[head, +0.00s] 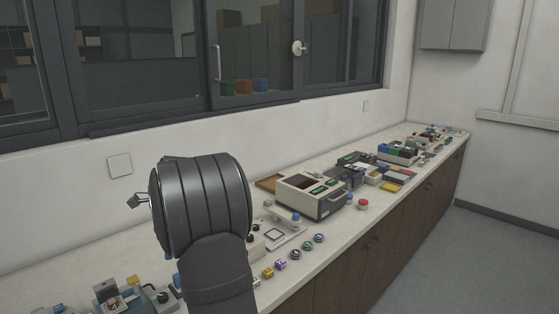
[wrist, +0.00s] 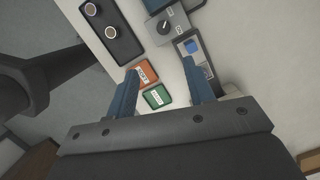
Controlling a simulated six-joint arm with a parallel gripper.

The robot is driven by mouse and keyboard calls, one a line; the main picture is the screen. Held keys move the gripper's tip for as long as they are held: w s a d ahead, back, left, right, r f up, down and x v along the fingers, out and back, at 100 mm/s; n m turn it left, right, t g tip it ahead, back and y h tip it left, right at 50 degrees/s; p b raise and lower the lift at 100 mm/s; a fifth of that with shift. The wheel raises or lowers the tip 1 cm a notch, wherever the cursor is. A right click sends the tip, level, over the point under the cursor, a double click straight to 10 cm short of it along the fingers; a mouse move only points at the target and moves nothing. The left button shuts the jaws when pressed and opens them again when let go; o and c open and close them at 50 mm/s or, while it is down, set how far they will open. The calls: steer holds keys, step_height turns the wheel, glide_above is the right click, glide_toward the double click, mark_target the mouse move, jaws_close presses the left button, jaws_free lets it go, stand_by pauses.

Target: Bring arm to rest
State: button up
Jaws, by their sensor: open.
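My gripper (wrist: 160,70) shows in the wrist view with its two blue fingers spread apart. It is open, and nothing is held between the fingers. An orange labelled block (wrist: 146,72) and a green labelled block (wrist: 156,97) lie on the counter and appear between the fingers in the picture. I cannot tell the height of the fingertips above them. In the head view my dark grey arm stands up in front of the counter (head: 343,232) and hides part of it. The fingers cannot be made out there.
In the wrist view, a black tray (wrist: 125,48) with two round pieces, a dial box (wrist: 168,25) and a unit with a blue part (wrist: 196,49) lie beyond the fingers. In the head view, a beige machine (head: 310,196) and several small items line the counter under a window. Floor is clear at right.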

step_height(320, 180, down, 8)
steer(key=m+y, duration=0.2)
steer(key=shift+r, duration=0.15)
steer(key=shift+w+d, duration=0.1)
stand_by(0.3)
steer(key=s+v, duration=0.1)
steer(key=v, duration=0.6)
steer(key=s+a+r+n+t+h, duration=0.1)
steer(key=a+n+h, duration=0.3)
steer(key=a, duration=0.3)
steer(key=shift+r+n, duration=0.35)
steer(key=shift+n, duration=0.15)
steer(key=shift+s, duration=0.1)
